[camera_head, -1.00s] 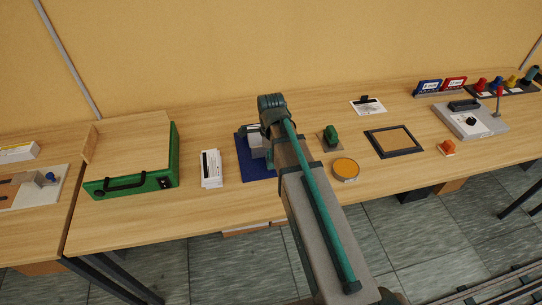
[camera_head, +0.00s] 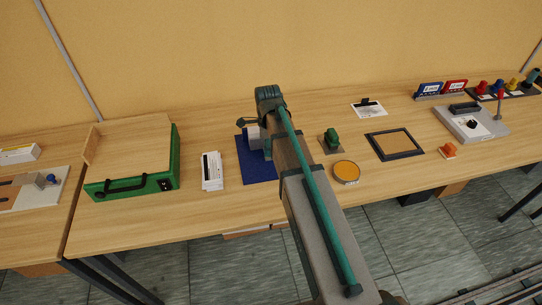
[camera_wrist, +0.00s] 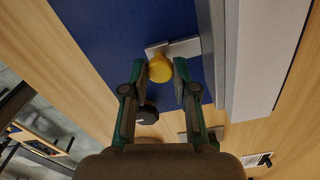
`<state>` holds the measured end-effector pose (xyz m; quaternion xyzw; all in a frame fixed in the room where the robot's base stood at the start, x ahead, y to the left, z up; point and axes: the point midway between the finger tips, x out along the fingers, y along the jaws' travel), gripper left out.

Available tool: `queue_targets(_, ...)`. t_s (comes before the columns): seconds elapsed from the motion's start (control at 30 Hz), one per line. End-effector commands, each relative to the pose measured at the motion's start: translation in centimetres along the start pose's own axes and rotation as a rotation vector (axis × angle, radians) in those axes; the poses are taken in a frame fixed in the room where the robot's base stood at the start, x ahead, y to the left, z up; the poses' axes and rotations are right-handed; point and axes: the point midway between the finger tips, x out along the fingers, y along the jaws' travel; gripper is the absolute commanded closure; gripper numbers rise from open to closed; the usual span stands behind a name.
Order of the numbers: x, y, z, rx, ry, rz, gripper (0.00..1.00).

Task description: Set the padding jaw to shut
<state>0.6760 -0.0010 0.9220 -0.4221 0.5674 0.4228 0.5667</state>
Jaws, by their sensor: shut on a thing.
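The padding jaw appears to be part of a fixture on a blue base (camera_head: 257,168), partly hidden behind my arm in the head view. In the wrist view the fixture's long grey-white block (camera_wrist: 265,50) stands to the right over the blue base (camera_wrist: 120,25). A yellow knob (camera_wrist: 160,68) on a pale flat piece (camera_wrist: 184,47) sits beside that block. My gripper (camera_wrist: 160,73) has its green fingers on either side of the yellow knob, shut on it. A dark round knob (camera_wrist: 147,115) lies under the fingers. The head view hides my fingertips.
A stack of white cards (camera_head: 212,171) and a green case (camera_head: 135,165) stand to the left. A green-knobbed part (camera_head: 331,138), an orange disc (camera_head: 346,172) and a black frame (camera_head: 394,144) lie to the right. A grey control box (camera_head: 469,123) is farther right.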

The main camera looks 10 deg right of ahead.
Motion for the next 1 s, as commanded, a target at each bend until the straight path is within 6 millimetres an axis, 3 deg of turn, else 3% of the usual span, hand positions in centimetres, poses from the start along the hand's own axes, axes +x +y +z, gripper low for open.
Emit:
queue_targets(0.03, 0.0, -0.7, 0.2, 0.0, 0.0, -0.002, 1.0)
queue_targets(0.3, 0.0, -0.5, 0.1, 0.0, -0.001, -0.003, 1.0)
queue_targets(0.33, 0.0, -0.5, 0.1, 0.0, -0.001, -0.003, 0.67)
queue_targets(0.47, 0.0, -0.5, 0.1, 0.0, -0.001, -0.002, 0.47)
queue_targets(0.83, -0.3, -0.5, 0.1, 0.0, 0.0, -0.002, 0.47)
queue_targets(1.0, -2.0, -0.5, 0.1, 0.0, -0.001, -0.004, 0.47)
